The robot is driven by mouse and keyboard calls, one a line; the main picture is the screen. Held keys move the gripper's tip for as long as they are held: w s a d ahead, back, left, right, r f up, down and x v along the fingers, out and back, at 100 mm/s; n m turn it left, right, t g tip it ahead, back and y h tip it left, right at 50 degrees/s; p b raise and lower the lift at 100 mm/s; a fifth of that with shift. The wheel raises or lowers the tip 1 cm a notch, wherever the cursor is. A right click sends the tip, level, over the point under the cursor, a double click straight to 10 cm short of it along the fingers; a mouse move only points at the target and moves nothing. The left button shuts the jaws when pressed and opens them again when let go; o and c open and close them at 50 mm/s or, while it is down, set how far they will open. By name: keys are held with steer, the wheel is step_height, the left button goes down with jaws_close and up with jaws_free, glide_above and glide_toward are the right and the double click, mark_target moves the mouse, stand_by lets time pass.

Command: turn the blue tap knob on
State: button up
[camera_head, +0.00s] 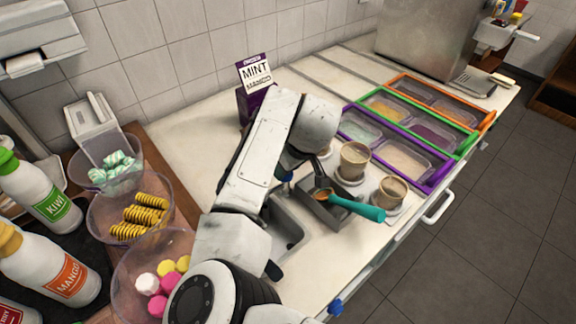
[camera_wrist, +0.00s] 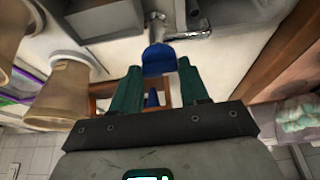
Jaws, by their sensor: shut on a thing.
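The blue tap knob (camera_wrist: 159,58) sits on a metal tap (camera_wrist: 157,28) at the top of the wrist view. My gripper (camera_wrist: 158,72) has its two green fingers on either side of the knob and is shut on it. In the head view a small blue piece (camera_head: 287,177), probably this knob, shows below my arm beside the sink (camera_head: 287,238). My arm hides the fingers and most of the tap there. I cannot tell how far the knob is turned.
A grey holder (camera_head: 318,212) with a teal-handled scoop (camera_head: 357,207) stands by the sink, near cups (camera_head: 355,160). Bowls of sweets (camera_head: 130,213) and syrup bottles (camera_head: 45,200) are at the left. Topping trays (camera_head: 440,180) line the right. A purple mint sign (camera_head: 254,74) stands behind my arm.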

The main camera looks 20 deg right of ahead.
steer(key=c, duration=0.3)
steer(key=m, duration=0.2)
steer(key=m+h+p, duration=0.1)
steer(key=shift+a+m+h, duration=0.15)
steer(key=shift+m+h, duration=0.15)
steer(key=shift+m, duration=0.1)
steer(key=m, duration=0.2)
steer(key=m+h, duration=0.1)
steer(key=m, duration=0.1)
steer(key=shift+a+f+m+h, duration=0.1)
steer(key=shift+a+m+h, duration=0.1)
steer(key=shift+m+h, duration=0.1)
steer(key=m+b, duration=0.1)
steer(key=m, duration=0.1)
steer(key=m+g+h, duration=0.1)
steer(key=m, duration=0.1)
steer(key=shift+w+a+m+b, duration=0.2)
steer(key=shift+m+b, duration=0.1)
steer(key=shift+b, duration=0.1)
steer(key=m+g+b, duration=0.1)
steer(key=m, duration=0.1)
steer(key=m+h+b, duration=0.1)
steer(key=m, duration=0.1)
steer(key=shift+w+a+m+g+h, duration=0.1)
steer(key=shift+w+m+g+h, duration=0.05)
steer(key=shift+m+g+h, duration=0.2)
steer(key=shift+m, duration=0.25)
